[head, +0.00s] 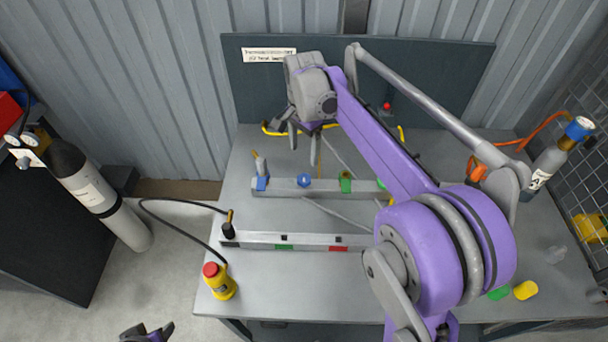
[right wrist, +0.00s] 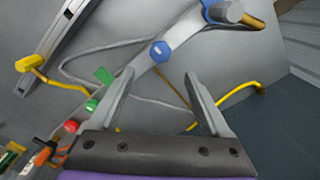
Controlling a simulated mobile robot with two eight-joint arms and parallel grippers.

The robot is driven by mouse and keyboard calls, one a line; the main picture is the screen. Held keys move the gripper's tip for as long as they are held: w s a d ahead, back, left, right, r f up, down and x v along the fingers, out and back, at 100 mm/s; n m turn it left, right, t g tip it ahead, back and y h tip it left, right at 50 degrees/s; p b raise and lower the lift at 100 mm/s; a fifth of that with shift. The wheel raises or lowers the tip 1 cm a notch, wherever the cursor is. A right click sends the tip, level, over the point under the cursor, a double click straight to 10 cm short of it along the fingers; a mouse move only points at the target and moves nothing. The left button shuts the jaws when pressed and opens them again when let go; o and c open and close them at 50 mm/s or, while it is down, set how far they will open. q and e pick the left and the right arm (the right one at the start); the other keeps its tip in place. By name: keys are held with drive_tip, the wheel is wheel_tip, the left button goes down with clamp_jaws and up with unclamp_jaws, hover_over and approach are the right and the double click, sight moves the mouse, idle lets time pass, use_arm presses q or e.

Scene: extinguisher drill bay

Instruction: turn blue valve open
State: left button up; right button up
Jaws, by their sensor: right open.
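A round blue knob (head: 304,180) sits on the grey manifold bar (head: 325,189) on the bench; it also shows in the right wrist view (right wrist: 160,51). At the bar's left end is a blue fitting (head: 262,183) with an upright grey and tan piece; it is partly cut off in the right wrist view (right wrist: 213,12). I cannot tell which blue part is the valve itself. My right gripper (head: 303,147) is open and empty above and behind the bar, apart from both. In its wrist view (right wrist: 158,90) the knob appears beyond the fingertips. My left gripper (head: 147,333) is at the bottom edge.
Green fittings (head: 346,182) sit along the bar, right of the knob. A second bar (head: 300,242) lies nearer the front, with a yellow red-topped device (head: 219,281) at its left. Yellow pipes run behind. My right arm hides the bench's right middle. Gas cylinders (head: 95,190) flank the bench.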

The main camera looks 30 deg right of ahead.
sight(304, 178)
wheel_tip(304, 178, down, 11)
drive_tip(key=shift+r+b, duration=0.15)
drive_tip(key=shift+b, duration=0.15)
drive_tip(key=shift+c, duration=0.3)
clamp_jaws()
